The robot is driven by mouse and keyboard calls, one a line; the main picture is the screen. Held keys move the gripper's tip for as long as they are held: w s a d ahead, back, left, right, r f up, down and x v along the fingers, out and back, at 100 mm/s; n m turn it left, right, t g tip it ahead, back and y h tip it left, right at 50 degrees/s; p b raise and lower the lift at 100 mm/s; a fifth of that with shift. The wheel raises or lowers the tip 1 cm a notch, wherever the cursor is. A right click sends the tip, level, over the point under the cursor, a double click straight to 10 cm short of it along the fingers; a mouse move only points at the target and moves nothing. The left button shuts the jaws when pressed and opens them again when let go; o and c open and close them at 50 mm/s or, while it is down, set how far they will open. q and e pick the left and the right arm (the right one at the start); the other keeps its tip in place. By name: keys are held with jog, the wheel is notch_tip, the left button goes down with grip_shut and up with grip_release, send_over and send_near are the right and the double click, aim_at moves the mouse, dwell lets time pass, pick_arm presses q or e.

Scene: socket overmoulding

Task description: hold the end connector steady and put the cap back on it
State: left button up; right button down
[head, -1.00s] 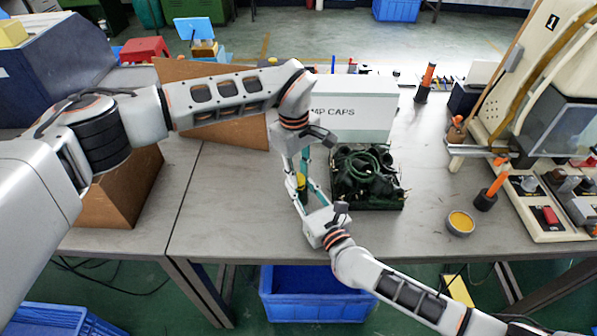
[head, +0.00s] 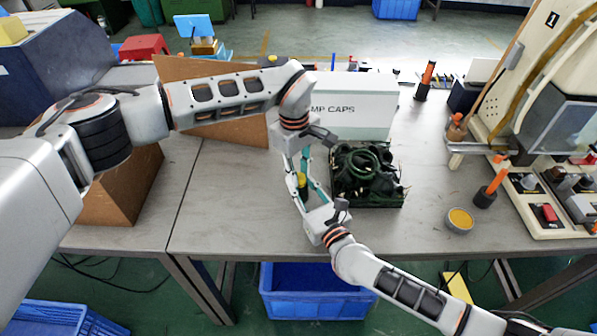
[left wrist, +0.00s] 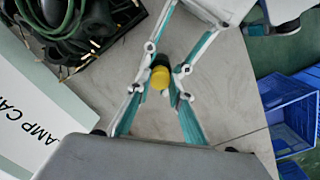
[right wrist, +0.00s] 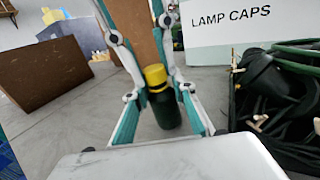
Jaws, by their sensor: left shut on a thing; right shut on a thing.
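The yellow cap (head: 301,178) sits on top of the upright dark green end connector (right wrist: 166,110), above the table. Both show best in the right wrist view, where the cap (right wrist: 155,75) and connector appear in line and touching. My left gripper (left wrist: 163,82) reaches down from above and is shut on the cap, whose round top (left wrist: 160,77) shows in the left wrist view. My right gripper (right wrist: 160,92) comes in from the front and is shut on the connector. The fingers hide part of both pieces, and I cannot tell how far down the cap sits.
A black tray (head: 380,206) of dark connectors and cables stands close right of the grippers. The white LAMP CAPS box (head: 365,125) is behind it. A brown board (head: 235,133) stands behind my left arm. A round tin (head: 460,221) lies further right. The table front left is clear.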

pick_arm(q)
jog(key=shift+s+f, duration=0.1)
jog(key=shift+f, duration=0.35)
jog(key=shift+d+r+y, duration=0.1)
jog(key=shift+r+y, duration=0.2)
jog(key=shift+r, duration=0.05)
jog(key=shift+r, duration=0.45)
dwell(0.3)
jog(key=shift+f, duration=1)
dwell(0.7)
jog(key=shift+r, duration=0.1)
jog(key=shift+w+r, duration=0.2)
jog(key=shift+r, duration=0.05)
jog(key=shift+d+r, duration=0.1)
jog(key=shift+r, duration=0.45)
dwell(0.8)
